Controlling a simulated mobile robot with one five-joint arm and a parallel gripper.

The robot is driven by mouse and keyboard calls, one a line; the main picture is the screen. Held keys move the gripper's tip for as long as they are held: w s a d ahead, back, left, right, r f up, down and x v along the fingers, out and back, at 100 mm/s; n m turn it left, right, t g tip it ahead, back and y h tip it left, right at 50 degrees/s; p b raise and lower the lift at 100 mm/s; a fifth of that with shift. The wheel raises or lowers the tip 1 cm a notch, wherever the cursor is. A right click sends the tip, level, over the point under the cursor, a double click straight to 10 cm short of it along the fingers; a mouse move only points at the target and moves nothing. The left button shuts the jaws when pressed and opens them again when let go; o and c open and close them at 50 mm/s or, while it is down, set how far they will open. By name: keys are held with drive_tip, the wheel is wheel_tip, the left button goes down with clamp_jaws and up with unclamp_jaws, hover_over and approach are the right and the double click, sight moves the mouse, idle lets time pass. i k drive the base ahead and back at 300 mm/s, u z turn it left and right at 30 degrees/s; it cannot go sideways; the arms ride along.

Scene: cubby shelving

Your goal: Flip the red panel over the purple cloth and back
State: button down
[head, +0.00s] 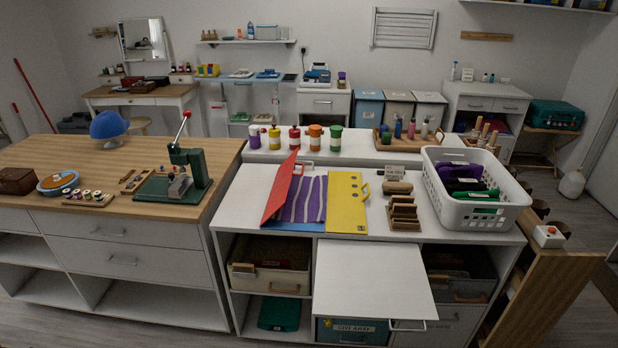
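The red panel (279,190) stands tilted up at the left side of the purple cloth (302,200), on the white worktop. Its face is seen at a slant, with a small red handle (306,165) near its back edge. The cloth has pale wavy stripes and lies flat and uncovered on a blue panel (291,224), which shows along the front. A yellow panel (346,204) with a handle lies flat on the right side. My gripper is not in view, and nothing is seen touching the red panel.
Coloured jars (294,138) line the raised ledge behind. A white board (370,281) juts out below the worktop. A green press (188,175) stands on the left counter.

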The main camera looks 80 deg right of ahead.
sight(279, 192)
drive_tip(key=k, duration=1.3)
drive_tip(key=z, duration=0.45)
drive_tip(key=i, duration=0.85)
